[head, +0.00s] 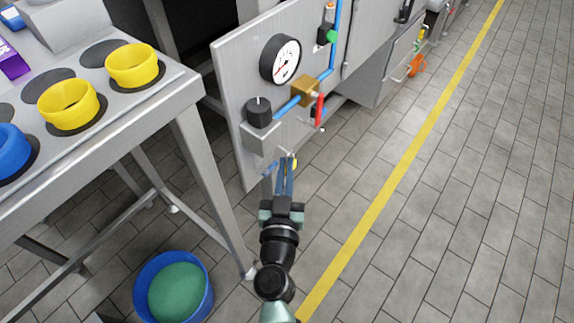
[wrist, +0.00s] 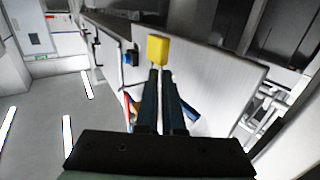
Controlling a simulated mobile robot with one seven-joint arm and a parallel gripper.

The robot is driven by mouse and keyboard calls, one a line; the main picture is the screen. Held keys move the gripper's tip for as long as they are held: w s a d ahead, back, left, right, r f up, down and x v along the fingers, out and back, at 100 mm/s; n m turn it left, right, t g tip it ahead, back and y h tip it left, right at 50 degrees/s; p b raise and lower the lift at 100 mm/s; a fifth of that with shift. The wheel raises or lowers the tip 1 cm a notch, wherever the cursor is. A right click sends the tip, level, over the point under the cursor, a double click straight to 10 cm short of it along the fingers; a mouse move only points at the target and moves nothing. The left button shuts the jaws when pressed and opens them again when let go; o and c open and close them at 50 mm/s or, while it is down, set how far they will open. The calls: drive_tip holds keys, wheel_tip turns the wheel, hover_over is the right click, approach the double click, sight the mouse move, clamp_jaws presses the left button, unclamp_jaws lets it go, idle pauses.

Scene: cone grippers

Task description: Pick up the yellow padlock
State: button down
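The yellow padlock (wrist: 158,49) shows in the wrist view right at the tips of my gripper (wrist: 161,72). Its body is a small yellow block just beyond the fingertips. The two dark fingers are close together, with a narrow gap, and appear shut on its thin shackle, which they mostly hide. In the head view my gripper (head: 287,158) is beside the lower part of the metal panel, and only a small bit of the padlock (head: 294,163) shows beside the fingertips. I cannot tell whether the padlock touches the panel.
The upright metal panel (head: 228,100) carries a gauge (head: 280,59), a brass valve (head: 306,90) with a red handle, and blue pipes. A steel table (head: 190,88) with yellow and blue rings stands at left. A blue bucket (head: 141,284) is on the floor. Floor at right is clear.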

drive_tip(key=s+d+r+p, duration=0.2)
drive_tip(key=s+d+r, duration=0.6)
drive_tip(key=d, duration=0.3)
drive_tip(key=shift+d, duration=0.15)
